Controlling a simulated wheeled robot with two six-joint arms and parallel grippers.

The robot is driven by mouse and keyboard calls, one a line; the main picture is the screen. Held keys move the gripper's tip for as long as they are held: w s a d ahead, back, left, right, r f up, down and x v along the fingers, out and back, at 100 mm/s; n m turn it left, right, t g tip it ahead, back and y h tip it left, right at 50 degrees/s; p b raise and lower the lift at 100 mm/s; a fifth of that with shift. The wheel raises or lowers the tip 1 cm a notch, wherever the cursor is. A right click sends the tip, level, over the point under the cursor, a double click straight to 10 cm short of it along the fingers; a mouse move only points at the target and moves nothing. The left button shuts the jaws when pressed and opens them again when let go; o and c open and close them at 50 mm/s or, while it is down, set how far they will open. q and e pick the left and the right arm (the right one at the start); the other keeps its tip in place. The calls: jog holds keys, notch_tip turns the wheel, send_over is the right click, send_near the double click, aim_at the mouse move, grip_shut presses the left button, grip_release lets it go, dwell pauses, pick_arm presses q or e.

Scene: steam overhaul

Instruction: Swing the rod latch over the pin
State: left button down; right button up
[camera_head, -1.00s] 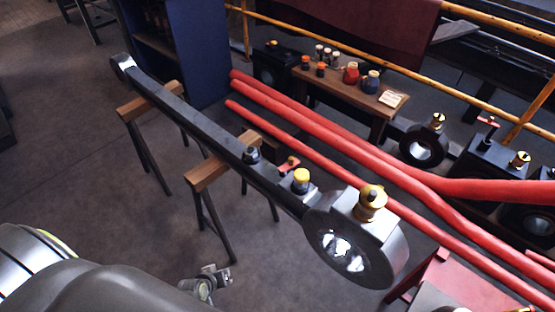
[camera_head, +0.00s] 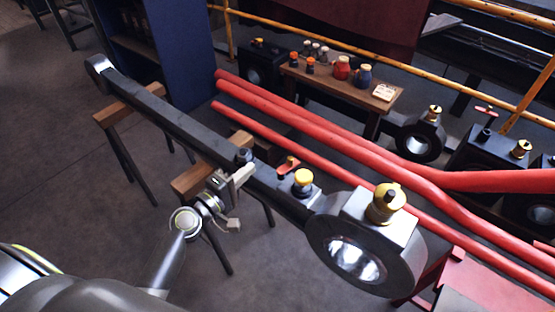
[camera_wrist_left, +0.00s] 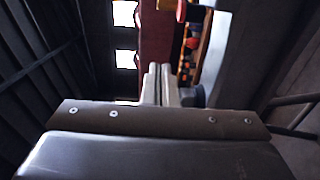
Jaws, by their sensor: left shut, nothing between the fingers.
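The long dark rod (camera_head: 185,128) lies across two wooden trestles, its big round eye end (camera_head: 365,245) at the lower right. The small red-handled rod latch (camera_head: 288,166) sits on the rod's top, between a dark upright pin (camera_head: 244,156) and a yellow-capped fitting (camera_head: 303,181). My left gripper (camera_head: 243,176) is shut and empty, at the near side of the rod just beside the dark pin. I cannot tell whether it touches. In the left wrist view its closed fingers (camera_wrist_left: 160,85) show, with a dark round piece (camera_wrist_left: 193,97) just right of them. My right gripper is not in view.
Thick red pipes (camera_head: 320,130) run behind the rod. A wooden bench (camera_head: 335,88) with jars stands beyond them, near a yellow railing (camera_head: 350,47). A brass-capped cup (camera_head: 386,205) rises on the eye end.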

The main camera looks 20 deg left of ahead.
aim_at(288, 164)
pick_arm(q)
jog(key=p+x, duration=0.1)
jog(key=x, duration=0.8)
jog(key=shift+w, duration=0.15)
jog(key=d, duration=0.1)
jog(key=s+d+p, duration=0.1)
jog(key=shift+s+d, duration=0.1)
jog(key=shift+d, duration=0.2)
jog(key=shift+s+d, duration=0.4)
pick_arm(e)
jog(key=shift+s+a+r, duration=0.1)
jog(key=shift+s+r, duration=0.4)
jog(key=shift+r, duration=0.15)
